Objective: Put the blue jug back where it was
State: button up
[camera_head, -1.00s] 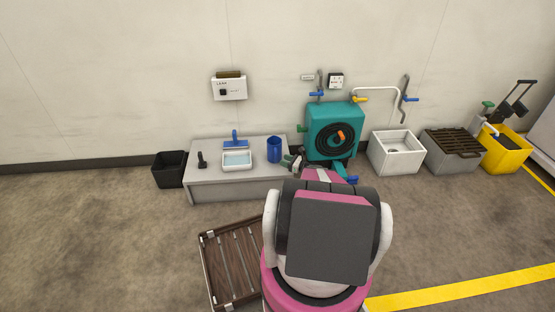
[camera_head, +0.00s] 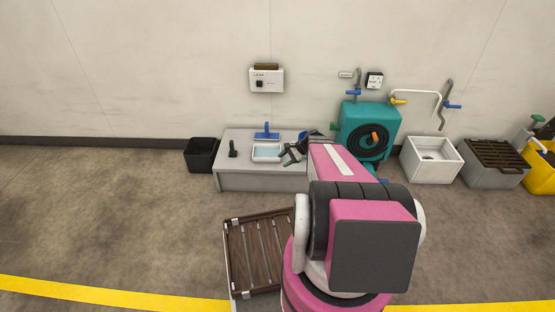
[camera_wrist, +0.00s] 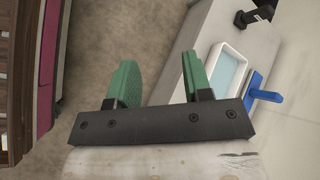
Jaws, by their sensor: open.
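The blue jug is not clearly visible now. Its spot on the right part of the low grey bench (camera_head: 262,181) is covered by my arm and gripper in the head view, and the wrist view does not show it. My gripper (camera_head: 288,156) is over the bench, just right of the white tray. In the wrist view my gripper (camera_wrist: 158,62) has its green fingers apart, with nothing between them but floor and the bench's edge.
A white tray (camera_head: 266,159) with pale blue content, a blue-handled tool (camera_head: 267,132) and a dark upright object (camera_head: 233,150) are on the bench. A black bin (camera_head: 201,156) stands left, a teal hose unit (camera_head: 347,122) right. A slatted wooden thing (camera_head: 256,255) lies in front.

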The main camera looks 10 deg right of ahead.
jog(key=s+a+r+n+g+h, duration=0.1)
jog(key=s+a+r+n+h, duration=0.2)
jog(key=s+r+n, duration=0.3)
jog(key=s+a+r+n+h, duration=0.4)
jog(key=s+r+n+h, duration=0.2)
jog(key=s+r, duration=0.1)
jog(key=shift+r+g, duration=0.25)
jog(key=shift+g, duration=0.15)
